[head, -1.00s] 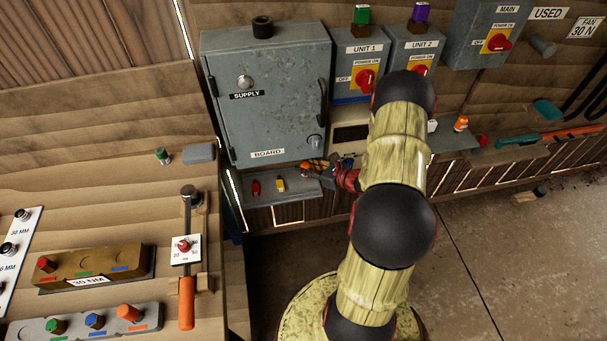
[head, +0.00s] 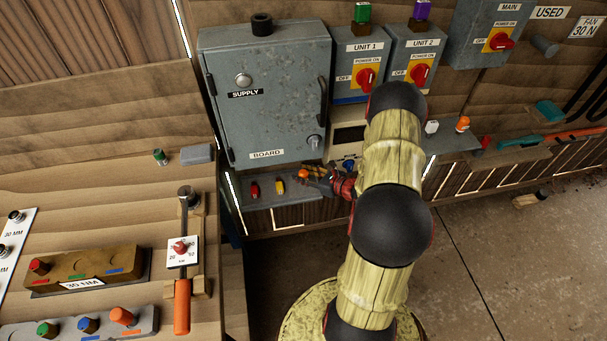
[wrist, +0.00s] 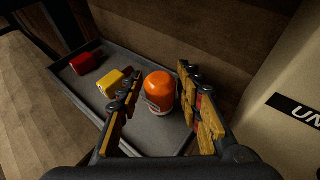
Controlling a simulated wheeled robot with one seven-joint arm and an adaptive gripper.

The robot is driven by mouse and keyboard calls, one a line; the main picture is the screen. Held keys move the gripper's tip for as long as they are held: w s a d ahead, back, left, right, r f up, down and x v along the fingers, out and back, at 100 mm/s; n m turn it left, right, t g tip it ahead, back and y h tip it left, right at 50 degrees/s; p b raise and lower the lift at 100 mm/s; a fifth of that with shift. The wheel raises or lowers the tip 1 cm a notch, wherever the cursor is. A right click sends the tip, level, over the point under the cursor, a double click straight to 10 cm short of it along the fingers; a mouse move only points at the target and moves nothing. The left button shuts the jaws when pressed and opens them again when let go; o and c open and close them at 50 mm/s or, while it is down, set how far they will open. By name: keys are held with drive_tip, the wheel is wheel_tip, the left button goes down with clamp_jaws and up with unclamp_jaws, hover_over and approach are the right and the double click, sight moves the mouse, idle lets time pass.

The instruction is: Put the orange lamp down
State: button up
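The orange lamp (wrist: 159,90) has a domed orange top and a pale base. It appears upright on the dark grey tray (wrist: 75,97), near its right end in the wrist view. In the head view the lamp (head: 303,174) is below the supply cabinet, just left of my gripper (head: 318,175). In the wrist view my gripper (wrist: 160,103) is open. Its yellow-padded fingers stand on either side of the lamp, with small gaps visible. Part of the tray is hidden by the fingers.
A red piece (wrist: 85,64) and a yellow piece (wrist: 111,83) lie on the tray, left of the lamp. A wooden wall stands behind the tray. The supply cabinet (head: 270,90) rises above it, and another orange lamp (head: 463,124) stands farther right.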

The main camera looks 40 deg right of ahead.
drive_tip(key=shift+o, duration=0.9)
drive_tip(key=shift+r, duration=0.1)
drive_tip(key=shift+r, duration=0.2)
drive_tip(key=p+v, duration=0.3)
drive_tip(key=v, duration=0.9)
drive_tip(key=shift+f, duration=0.15)
